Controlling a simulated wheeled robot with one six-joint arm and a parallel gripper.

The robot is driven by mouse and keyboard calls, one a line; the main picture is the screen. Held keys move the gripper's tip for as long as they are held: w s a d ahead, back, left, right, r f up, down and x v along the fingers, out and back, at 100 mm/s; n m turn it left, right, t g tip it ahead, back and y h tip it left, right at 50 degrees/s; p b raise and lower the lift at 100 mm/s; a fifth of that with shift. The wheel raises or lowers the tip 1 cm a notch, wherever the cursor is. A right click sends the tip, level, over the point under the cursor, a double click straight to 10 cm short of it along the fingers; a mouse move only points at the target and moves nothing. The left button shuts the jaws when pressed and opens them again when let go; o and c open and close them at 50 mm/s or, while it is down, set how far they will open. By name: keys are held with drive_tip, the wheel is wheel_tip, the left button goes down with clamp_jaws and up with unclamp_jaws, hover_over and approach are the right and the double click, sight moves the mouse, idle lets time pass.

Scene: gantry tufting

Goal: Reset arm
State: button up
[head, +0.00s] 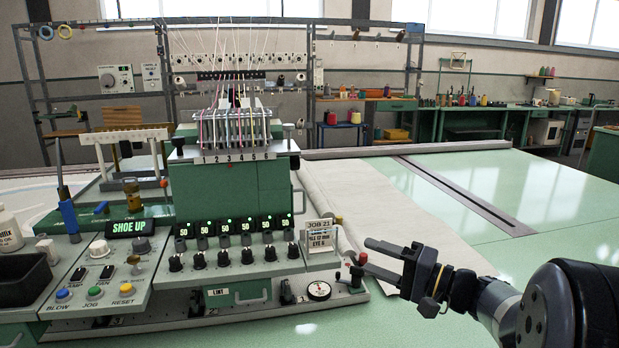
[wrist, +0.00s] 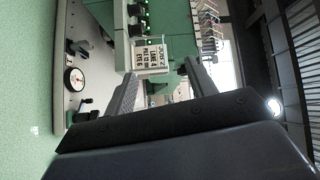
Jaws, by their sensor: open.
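My gripper (head: 372,258) is open and empty at the right of the green tufting machine (head: 222,205). My arm comes in from the lower right.
The control panel (head: 95,285) carries blue, green and yellow buttons and a "SHOE UP" display (head: 128,228). A round gauge (head: 319,290) sits at the machine's front right corner. The pale green table (head: 500,190) is clear on the right. Shelves and benches stand behind.

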drive_tip(key=s+a+f+g+h, duration=0.1)
drive_tip(key=s+a+f+g, duration=0.2)
drive_tip(key=s, duration=0.6)
drive_tip(key=shift+a+f+g+h, duration=0.4)
drive_tip(key=shift+a+f, duration=0.95)
drive_tip(key=shift+a, duration=0.35)
drive_tip(key=shift+a, duration=0.1)
